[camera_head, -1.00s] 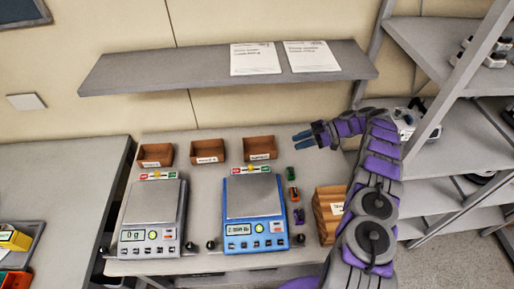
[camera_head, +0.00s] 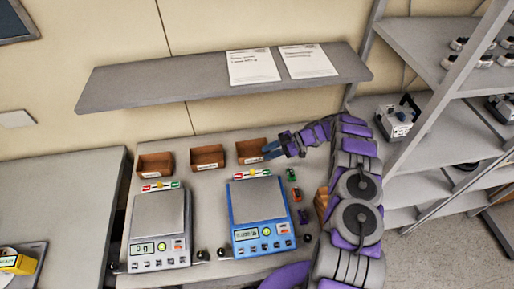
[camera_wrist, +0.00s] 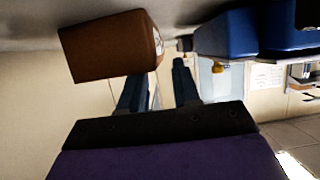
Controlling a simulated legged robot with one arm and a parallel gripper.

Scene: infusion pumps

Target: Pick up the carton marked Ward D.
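Three small brown open cartons with white labels stand in a row at the back of the table: a left one (camera_head: 155,165), a middle one (camera_head: 207,158) and a right one (camera_head: 250,152). The labels are too small to read, so I cannot tell which is Ward D. My gripper (camera_head: 269,151) is at the right end of the right carton. In the wrist view, which looks upside down, my gripper (camera_wrist: 156,82) has its two fingers apart with nothing between them. A brown carton (camera_wrist: 105,48) lies beyond the left finger; contact cannot be told.
A grey scale (camera_head: 158,218) and a blue scale (camera_head: 258,203) stand in front of the cartons. Small coloured items (camera_head: 294,195) lie right of the blue scale. A wooden box (camera_head: 320,201) is mostly hidden by my arm. A wall shelf (camera_head: 200,88) overhangs the back.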

